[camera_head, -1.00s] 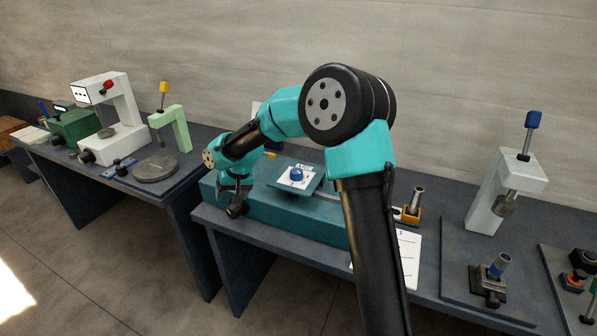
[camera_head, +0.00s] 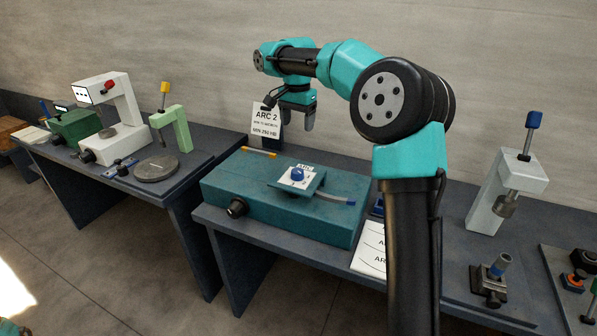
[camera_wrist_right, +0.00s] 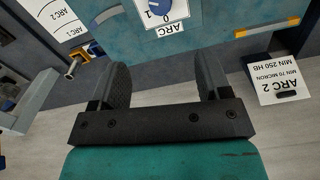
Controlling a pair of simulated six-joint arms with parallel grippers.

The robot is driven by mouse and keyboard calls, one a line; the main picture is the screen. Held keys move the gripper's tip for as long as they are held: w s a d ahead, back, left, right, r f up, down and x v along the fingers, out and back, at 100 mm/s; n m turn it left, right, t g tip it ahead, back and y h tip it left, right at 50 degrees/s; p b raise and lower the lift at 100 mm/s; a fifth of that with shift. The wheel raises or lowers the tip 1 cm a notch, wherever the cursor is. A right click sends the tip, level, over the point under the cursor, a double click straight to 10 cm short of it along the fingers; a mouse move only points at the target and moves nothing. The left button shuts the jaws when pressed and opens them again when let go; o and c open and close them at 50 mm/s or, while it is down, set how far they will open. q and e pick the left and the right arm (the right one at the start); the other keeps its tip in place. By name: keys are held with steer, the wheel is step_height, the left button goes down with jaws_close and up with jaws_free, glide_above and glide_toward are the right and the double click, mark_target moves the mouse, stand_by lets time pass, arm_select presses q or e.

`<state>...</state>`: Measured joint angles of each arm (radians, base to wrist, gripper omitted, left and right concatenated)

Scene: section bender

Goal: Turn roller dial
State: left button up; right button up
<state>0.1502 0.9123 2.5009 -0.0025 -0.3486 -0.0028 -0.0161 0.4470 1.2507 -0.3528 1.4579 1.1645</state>
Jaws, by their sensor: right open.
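The section bender is a teal box (camera_head: 215,190) on the dark bench. A blue knob (camera_head: 297,174) sits on a white dial plate marked ARC on its raised top panel. The knob also shows at the top of the right wrist view (camera_wrist_right: 160,7). A black round knob (camera_head: 236,208) is on the front face. My right gripper (camera_head: 310,122) hangs above and behind the box, apart from the dial, with its fingers spread and empty. In the right wrist view the two dark fingers (camera_wrist_right: 162,85) stand apart.
An ARC 2 card (camera_head: 266,122) stands behind the box, close to my right gripper. Printed sheets (camera_head: 370,249) lie right of the box. A grey press (camera_head: 507,185) stands farther right.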

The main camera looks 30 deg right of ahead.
mark_target(297, 170)
steer(key=shift+f, duration=0.1)
step_height(297, 170, down, 17)
steer(key=shift+f, duration=0.15)
stand_by(0.5)
steer(key=c, duration=0.9)
